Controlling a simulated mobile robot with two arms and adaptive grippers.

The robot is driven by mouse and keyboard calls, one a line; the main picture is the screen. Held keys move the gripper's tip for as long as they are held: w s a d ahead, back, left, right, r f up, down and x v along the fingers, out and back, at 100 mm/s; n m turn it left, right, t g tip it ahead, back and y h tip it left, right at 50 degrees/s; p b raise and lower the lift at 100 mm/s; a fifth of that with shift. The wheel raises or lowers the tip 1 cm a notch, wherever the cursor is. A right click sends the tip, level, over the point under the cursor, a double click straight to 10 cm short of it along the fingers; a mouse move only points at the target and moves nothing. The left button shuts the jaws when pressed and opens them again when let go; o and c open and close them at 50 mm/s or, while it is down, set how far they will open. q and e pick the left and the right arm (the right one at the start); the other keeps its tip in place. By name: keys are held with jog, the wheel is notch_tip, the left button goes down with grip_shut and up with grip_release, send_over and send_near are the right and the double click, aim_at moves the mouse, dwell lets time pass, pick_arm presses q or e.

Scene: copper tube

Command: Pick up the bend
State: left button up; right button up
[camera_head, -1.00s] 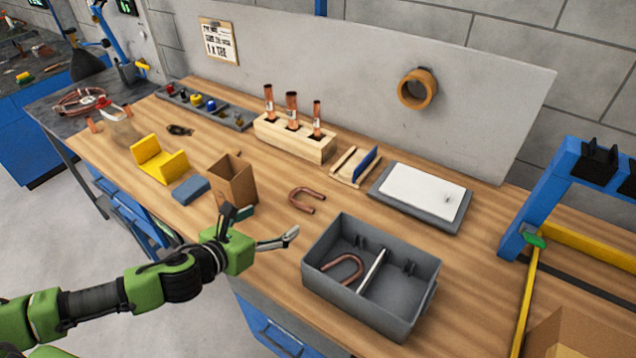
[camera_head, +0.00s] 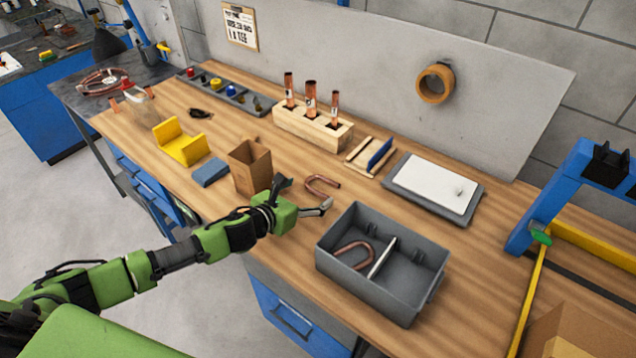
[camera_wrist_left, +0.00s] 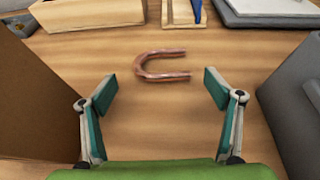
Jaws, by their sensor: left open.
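A copper U-shaped bend (camera_head: 321,185) lies flat on the wooden bench between the cardboard box and the grey bin. In the left wrist view the bend (camera_wrist_left: 160,66) lies ahead of the fingers, its closed side to the left and its two legs to the right. My left gripper (camera_head: 304,196) is open and empty, just in front of the bend; its spread fingers (camera_wrist_left: 160,88) also show in the left wrist view, apart from the bend. A second copper bend (camera_head: 353,252) lies in the left compartment of the grey bin. My right gripper is not in view.
The cardboard box (camera_head: 251,170) stands close on the gripper's left and the grey divided bin (camera_head: 408,302) close on its right. Behind the bend are a wooden block (camera_head: 296,124) with copper tubes and a small rack (camera_head: 372,155).

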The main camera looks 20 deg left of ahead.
aim_at(324, 183)
pick_arm(q)
jog(key=shift+x, duration=1.65)
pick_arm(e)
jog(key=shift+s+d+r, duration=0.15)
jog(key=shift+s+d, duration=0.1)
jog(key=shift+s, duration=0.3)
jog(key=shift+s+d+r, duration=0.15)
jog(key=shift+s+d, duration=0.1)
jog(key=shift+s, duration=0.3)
pick_arm(q)
jog(key=shift+c, duration=0.5)
jog(key=c, duration=1.1)
jog(key=shift+c, duration=0.2)
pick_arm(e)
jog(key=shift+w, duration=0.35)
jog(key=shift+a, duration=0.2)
